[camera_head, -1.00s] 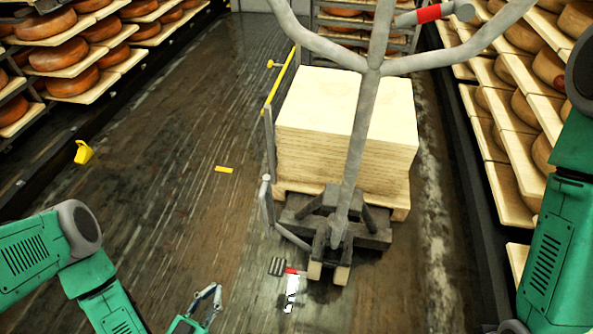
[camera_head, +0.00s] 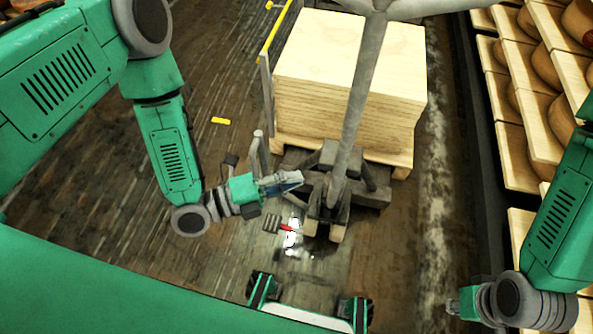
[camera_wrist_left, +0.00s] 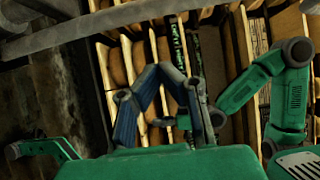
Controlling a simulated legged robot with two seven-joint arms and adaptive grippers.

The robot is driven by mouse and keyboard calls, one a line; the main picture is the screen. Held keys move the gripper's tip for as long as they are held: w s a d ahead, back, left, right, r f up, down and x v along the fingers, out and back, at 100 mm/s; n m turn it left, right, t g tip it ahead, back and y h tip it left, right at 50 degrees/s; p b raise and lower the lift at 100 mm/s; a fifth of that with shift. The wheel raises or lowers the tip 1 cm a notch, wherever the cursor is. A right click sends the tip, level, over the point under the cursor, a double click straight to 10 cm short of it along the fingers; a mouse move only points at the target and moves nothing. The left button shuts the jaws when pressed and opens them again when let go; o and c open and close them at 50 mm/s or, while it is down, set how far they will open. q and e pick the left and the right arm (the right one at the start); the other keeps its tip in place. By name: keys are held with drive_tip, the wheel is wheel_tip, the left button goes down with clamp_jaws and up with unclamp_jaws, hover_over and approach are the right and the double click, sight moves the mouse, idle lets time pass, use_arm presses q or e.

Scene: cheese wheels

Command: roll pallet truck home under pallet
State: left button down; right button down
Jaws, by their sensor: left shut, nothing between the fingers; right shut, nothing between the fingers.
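The grey pallet truck (camera_head: 328,188) stands at the near end of the pallet (camera_head: 402,168), its tall handle (camera_head: 362,95) rising past the top of the head view. The pallet carries a stack of pale boards (camera_head: 345,85). How far the truck's forks reach under the pallet is hidden. My left gripper (camera_head: 285,183) is shut and empty, just left of the truck's base; I cannot tell whether it touches. Its fingers fill the middle of the left wrist view (camera_wrist_left: 163,75). My right gripper (camera_head: 455,306) is shut and empty at the lower right, apart from the truck.
Racks of cheese wheels on boards (camera_head: 520,110) line the right side. A yellow-topped rail (camera_head: 271,45) stands left of the stack. A small yellow piece (camera_head: 220,121) and a red-tipped grey item (camera_head: 275,224) lie on the floor. Open wet floor lies left of the truck.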

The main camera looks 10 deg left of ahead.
use_arm(q)
drive_tip(key=w+d+b, duration=0.2)
drive_tip(key=w+d, duration=0.5)
drive_tip(key=w, duration=0.1)
drive_tip(key=shift+d, duration=0.1)
